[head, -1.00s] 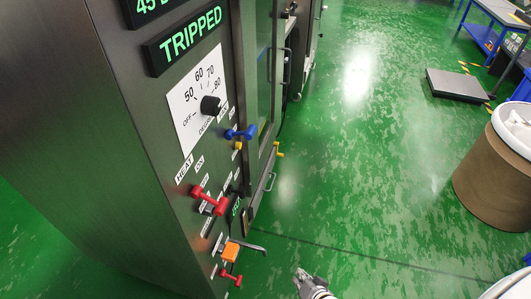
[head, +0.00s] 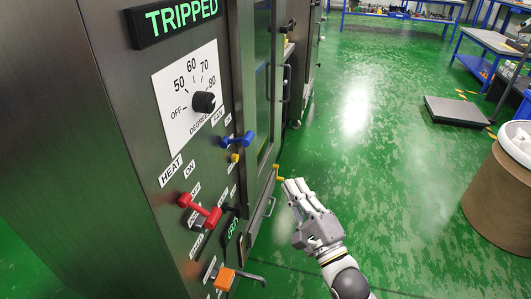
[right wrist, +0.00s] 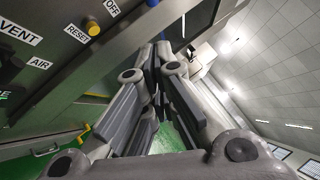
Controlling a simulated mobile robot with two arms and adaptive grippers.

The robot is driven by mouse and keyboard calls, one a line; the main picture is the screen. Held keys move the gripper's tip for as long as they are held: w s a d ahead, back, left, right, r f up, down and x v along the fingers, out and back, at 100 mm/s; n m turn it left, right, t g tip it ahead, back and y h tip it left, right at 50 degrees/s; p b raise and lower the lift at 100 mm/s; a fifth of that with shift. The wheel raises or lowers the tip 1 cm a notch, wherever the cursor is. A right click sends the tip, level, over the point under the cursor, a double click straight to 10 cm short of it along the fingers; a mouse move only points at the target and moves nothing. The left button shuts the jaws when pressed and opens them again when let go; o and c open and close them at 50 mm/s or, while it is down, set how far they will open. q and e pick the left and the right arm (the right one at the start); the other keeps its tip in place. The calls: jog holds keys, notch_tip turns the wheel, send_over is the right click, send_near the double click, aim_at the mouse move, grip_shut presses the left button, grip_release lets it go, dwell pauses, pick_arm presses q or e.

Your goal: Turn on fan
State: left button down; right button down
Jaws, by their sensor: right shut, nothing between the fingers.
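The blue lever (head: 237,140) sits on the grey cabinet's front panel, beside the FAN label (head: 217,117). My right gripper (head: 298,187) is in front of the panel, to the right of the blue lever and lower in the head view. It is apart from the lever, and its fingers are together and empty. In the right wrist view the fingers (right wrist: 160,65) converge in front of the camera. A small bit of blue shows behind them at the top, too hidden to be sure of. My left gripper is not in view.
A red lever (head: 200,210) by the HEAT label, a yellow button (head: 234,158), a black temperature dial (head: 203,102) and an orange handle (head: 225,279) share the panel. The display (head: 180,19) reads TRIPPED. Green floor is open to the right, with a brown drum (head: 495,195) beyond.

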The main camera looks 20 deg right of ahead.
aim_at(238, 140)
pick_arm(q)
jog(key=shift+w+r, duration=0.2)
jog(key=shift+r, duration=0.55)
pick_arm(e)
jog(key=a+x, duration=0.2)
jog(key=x, duration=0.9)
jog(key=shift+a+r, duration=0.35)
jog(key=shift+r, duration=0.1)
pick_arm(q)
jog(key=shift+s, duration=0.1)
